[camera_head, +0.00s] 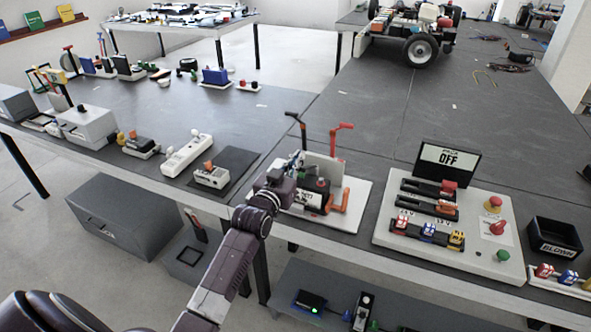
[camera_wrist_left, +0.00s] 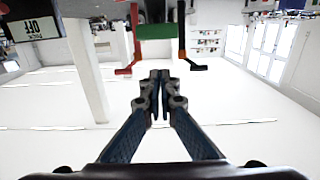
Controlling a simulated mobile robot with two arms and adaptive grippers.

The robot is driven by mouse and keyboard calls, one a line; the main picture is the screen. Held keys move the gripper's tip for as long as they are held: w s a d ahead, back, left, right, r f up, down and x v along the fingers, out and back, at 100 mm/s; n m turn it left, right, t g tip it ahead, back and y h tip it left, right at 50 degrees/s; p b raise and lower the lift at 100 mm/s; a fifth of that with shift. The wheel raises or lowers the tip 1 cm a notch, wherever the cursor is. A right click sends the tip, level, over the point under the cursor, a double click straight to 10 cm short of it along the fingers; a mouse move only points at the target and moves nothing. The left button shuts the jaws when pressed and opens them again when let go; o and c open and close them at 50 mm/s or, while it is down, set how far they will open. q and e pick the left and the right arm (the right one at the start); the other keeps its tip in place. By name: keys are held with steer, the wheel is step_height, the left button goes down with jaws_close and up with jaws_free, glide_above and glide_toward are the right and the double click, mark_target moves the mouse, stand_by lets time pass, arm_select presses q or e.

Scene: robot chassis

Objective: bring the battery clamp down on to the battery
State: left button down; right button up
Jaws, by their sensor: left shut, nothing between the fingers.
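The battery fixture stands on a white board (camera_head: 357,205) at the front edge of the dark bench. It has an upright pale plate, a dark battery block (camera_head: 312,193) partly hidden by my arm, and orange-red handles (camera_head: 338,200). A red lever (camera_head: 340,130) and a dark lever (camera_head: 295,118) stand raised behind it. In the left wrist view, a red lever (camera_wrist_left: 130,40) and a dark lever (camera_wrist_left: 184,45) flank a green piece (camera_wrist_left: 156,31) beyond the fingertips. My left gripper (camera_head: 293,164) is at the fixture's left side, shut and empty; its closed fingertips (camera_wrist_left: 160,76) show clearly in the wrist view.
A panel marked OFF (camera_head: 447,160) stands on a switch board at the right, near a black bin (camera_head: 553,240). A dark mat with a small device (camera_head: 211,174) and a white power strip (camera_head: 187,153) lie to the left. The bench behind the fixture is mostly clear.

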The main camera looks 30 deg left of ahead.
arm_select(q)
steer(key=f, duration=0.1)
steer(key=s+f, duration=0.1)
steer(key=f, duration=0.1)
steer(key=shift+s+d+f, duration=0.1)
steer(key=shift+s+f, duration=0.15)
steer(key=shift+f, duration=0.05)
steer(key=shift+s+f, duration=0.1)
